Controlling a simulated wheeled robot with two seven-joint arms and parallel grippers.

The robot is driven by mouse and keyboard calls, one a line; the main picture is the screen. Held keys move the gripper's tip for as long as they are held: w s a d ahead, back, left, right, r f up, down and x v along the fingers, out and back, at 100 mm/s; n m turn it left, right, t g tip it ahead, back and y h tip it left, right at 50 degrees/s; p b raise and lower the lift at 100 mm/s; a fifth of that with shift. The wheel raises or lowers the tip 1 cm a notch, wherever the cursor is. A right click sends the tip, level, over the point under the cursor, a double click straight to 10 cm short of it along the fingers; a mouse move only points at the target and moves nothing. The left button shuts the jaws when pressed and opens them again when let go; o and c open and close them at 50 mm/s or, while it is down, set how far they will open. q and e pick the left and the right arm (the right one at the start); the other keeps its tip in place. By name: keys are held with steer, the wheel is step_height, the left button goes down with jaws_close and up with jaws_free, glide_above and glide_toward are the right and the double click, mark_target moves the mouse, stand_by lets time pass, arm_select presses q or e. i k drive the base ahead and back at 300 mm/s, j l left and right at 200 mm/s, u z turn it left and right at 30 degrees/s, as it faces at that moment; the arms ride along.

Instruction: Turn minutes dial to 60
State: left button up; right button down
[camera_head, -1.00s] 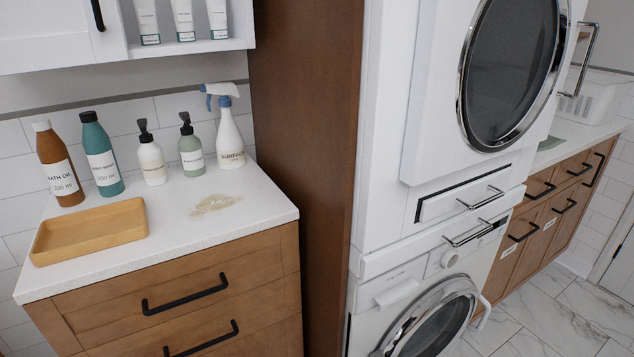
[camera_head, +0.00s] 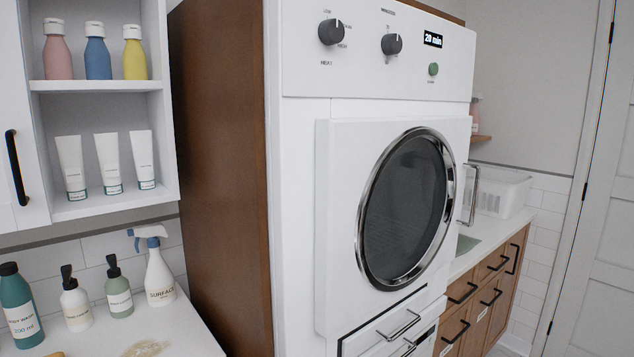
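The minutes dial (camera_head: 391,44) is a dark round knob on the white control panel of the upper machine. Its small lettering is too blurred to read fully. A second dark knob (camera_head: 331,32), the heat dial, sits to its left. The display (camera_head: 433,39) to the right reads 20 min. A round green button (camera_head: 433,69) sits below the display. The upper machine's round door (camera_head: 405,210) is closed. Neither of my grippers is in view.
A counter (camera_head: 185,335) with several bottles and a pale spill stands at lower left, below an open shelf (camera_head: 95,88). A tall brown side panel (camera_head: 220,170) borders the machine. Wooden drawers (camera_head: 470,300) and a white basket (camera_head: 500,190) are at right.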

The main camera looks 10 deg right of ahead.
mark_target(391, 44)
steer(key=l+u, duration=0.1)
steer(key=l, duration=0.45)
steer(key=k+l+u, duration=0.1)
steer(key=l, duration=0.4)
steer(key=k+l+u, duration=0.1)
steer(key=l, duration=0.4)
steer(key=k+l+u, duration=0.1)
steer(key=l, duration=0.45)
